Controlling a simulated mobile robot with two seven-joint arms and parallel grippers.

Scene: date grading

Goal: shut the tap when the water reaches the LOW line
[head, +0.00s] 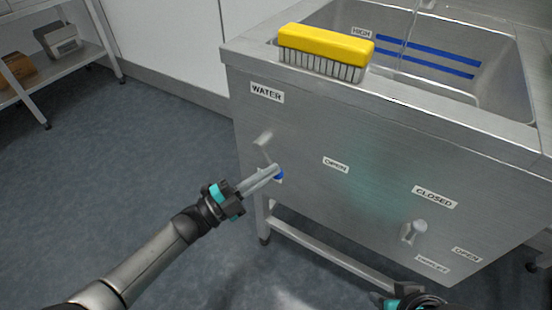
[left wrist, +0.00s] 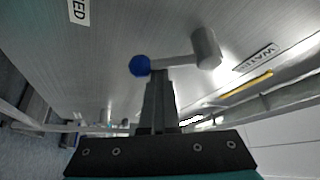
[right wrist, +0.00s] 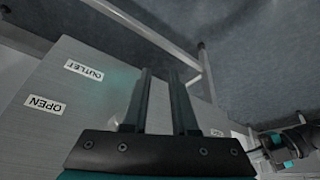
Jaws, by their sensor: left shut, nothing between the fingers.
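The water tap lever (head: 265,153) hangs down from its grey pivot on the steel front panel, its blue tip lowest. In the left wrist view the blue tip (left wrist: 140,66) is at the ends of my left fingers; contact is unclear. My left gripper (head: 276,169) is shut and empty, beside the lever's lower end. Two blue level lines (head: 425,57) cross the basin's back wall; HIGH (head: 362,33) is readable, but no LOW label shows. A thin stream seems to fall into the basin; the water surface is hard to make out. My right gripper (right wrist: 162,80) is open and empty.
A yellow brush (head: 326,45) lies on the sink's front rim, hiding part of the basin. The outlet lever (head: 413,232) sits low right on the panel, near CLOSED, OPEN and OUTLET labels. A shelf (head: 75,58) stands at the left; the floor between is clear.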

